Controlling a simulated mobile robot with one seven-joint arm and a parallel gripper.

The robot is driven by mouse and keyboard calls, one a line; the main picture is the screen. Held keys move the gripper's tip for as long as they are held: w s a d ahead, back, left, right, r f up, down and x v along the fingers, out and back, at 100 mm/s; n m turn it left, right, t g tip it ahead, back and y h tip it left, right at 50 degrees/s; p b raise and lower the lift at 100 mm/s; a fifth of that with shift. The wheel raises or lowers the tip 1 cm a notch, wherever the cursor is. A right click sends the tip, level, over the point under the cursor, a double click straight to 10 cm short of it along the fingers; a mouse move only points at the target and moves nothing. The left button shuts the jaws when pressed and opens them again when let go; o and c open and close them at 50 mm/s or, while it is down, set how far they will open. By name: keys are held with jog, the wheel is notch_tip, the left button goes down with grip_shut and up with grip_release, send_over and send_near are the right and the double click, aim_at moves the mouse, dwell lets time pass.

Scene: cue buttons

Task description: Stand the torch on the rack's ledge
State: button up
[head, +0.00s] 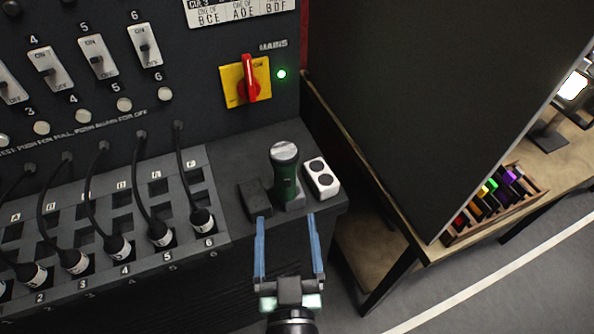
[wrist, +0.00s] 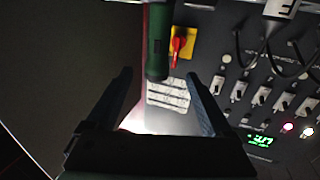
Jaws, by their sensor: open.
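The torch (head: 284,180) is a dark green cylinder with a silver end facing up. It stands upright on the rack's ledge (head: 238,160), between a dark block and a white block. My gripper (head: 286,220) is open and empty, with its two blue fingers in front of the torch in the head view. In the wrist view the torch (wrist: 157,42) comes down from the top edge, and its near end lines up between the open fingertips (wrist: 158,73). The fingers look apart from it. The torch's foot is partly hidden.
A dark block (head: 254,197) stands left of the torch and a white block with two dark discs (head: 322,179) close on its right. Cabled plugs (head: 118,247) fill the rack's left. A red mains switch (head: 250,80) is behind. A dark partition (head: 390,110) rises at right.

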aim_at(286, 179)
jog(key=w+p, duration=0.2)
jog(key=w, duration=0.4)
jog(key=shift+w+r, duration=0.1)
jog(key=shift+w, duration=0.1)
jog(key=shift+w+d+f+p, duration=0.1)
jog(key=shift+w+p, duration=0.25)
jog(key=shift+w, duration=1.2)
jog(key=shift+w+d+f+p, duration=0.1)
jog(key=shift+w+p, duration=0.25)
jog(key=shift+w, duration=1.2)
jog(key=shift+a, duration=0.1)
grip_shut()
